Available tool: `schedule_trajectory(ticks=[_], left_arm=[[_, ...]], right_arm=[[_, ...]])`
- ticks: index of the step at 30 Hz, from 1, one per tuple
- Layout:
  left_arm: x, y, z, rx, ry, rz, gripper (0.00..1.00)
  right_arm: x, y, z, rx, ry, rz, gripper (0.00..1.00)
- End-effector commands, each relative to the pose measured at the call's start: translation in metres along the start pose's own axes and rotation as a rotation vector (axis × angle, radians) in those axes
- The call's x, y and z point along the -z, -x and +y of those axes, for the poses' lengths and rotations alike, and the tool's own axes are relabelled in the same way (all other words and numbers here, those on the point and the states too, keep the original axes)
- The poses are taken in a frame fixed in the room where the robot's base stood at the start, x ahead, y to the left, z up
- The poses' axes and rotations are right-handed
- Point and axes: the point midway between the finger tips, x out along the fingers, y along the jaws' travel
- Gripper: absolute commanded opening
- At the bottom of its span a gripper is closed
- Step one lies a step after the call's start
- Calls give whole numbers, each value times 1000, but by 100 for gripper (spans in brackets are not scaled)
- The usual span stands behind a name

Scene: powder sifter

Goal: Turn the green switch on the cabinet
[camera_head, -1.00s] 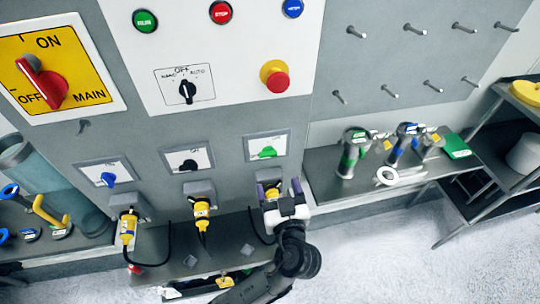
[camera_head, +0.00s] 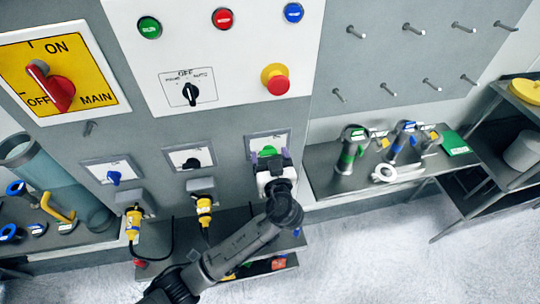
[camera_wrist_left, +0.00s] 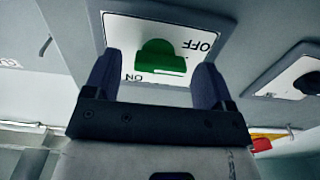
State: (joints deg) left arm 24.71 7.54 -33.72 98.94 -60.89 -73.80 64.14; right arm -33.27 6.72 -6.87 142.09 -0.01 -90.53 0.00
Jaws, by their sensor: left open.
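The green switch (camera_head: 267,151) sits on a white plate on the grey cabinet front, right of the black and blue switches. In the left wrist view the green switch (camera_wrist_left: 160,57) shows between my fingers, on a plate marked ON and OFF. My left gripper (camera_head: 270,158) is in front of that plate, fingers open, one on each side of the switch. In the left wrist view my left gripper (camera_wrist_left: 155,80) shows no contact with the switch that I can make out. My gripper partly hides the plate in the head view. My right gripper is not in view.
A black switch (camera_head: 191,163) and a blue switch (camera_head: 114,177) are to the left. Yellow plugs (camera_head: 204,210) with cables hang below them. A red emergency button (camera_head: 276,80) is above. A bench with tools (camera_head: 347,150) stands to the right.

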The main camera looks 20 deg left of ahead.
Motion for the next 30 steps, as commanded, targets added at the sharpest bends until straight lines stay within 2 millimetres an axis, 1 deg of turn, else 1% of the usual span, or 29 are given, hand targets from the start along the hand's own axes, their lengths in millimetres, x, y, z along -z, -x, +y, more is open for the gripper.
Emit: schedule_trajectory(ticks=[2,3,18,25,30], left_arm=[[0,0,0,0,0,0,77],[0,0,0,0,0,0,75],[0,0,0,0,0,0,28],[0,0,0,0,-25,0,28],[1,0,1,1,-105,-1,28]], right_arm=[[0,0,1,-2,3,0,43],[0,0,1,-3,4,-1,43],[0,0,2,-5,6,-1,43],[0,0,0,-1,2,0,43],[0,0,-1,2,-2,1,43]])
